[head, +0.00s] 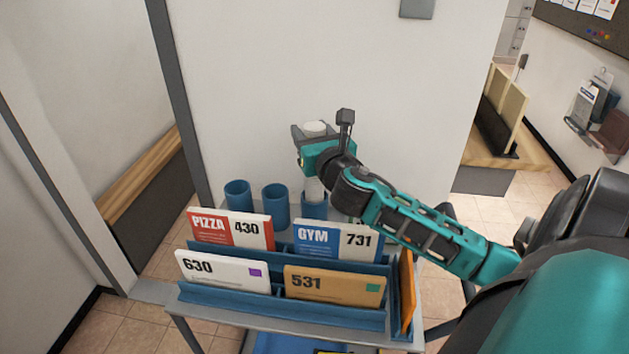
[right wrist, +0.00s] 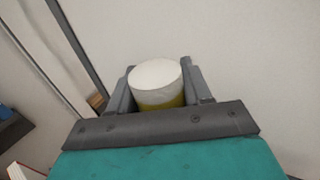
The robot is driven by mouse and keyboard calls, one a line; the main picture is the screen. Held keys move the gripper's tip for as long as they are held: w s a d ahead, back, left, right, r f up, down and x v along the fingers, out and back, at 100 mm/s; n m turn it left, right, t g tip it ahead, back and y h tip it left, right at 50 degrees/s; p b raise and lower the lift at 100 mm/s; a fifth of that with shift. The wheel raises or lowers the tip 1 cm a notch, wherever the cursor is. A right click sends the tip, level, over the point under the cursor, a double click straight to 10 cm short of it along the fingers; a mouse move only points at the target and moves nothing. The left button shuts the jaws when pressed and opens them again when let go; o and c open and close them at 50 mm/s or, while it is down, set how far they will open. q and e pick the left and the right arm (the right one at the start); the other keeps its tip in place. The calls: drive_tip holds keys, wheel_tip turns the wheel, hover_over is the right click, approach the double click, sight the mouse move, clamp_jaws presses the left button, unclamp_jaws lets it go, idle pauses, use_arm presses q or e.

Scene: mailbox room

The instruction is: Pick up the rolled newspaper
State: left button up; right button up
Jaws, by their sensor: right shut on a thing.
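The rolled newspaper (head: 315,128) is a white upright roll with a yellow band that shows in the right wrist view (right wrist: 157,76). My right gripper (head: 308,135) is shut on its upper part, with one finger on each side in the right wrist view (right wrist: 160,98). The roll's lower part shows below the gripper, at the mouth of the rightmost blue cup (head: 314,210). Whether its bottom end is inside the cup is hard to tell. My left gripper is not in view.
Two other blue cups (head: 238,195) (head: 276,206) stand to the left and look empty. In front, a blue rack (head: 280,312) holds mail cards, including a red PIZZA card (head: 230,229) and a blue GYM card (head: 336,241). A white wall (head: 260,80) stands close behind.

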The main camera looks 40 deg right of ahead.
clamp_jaws()
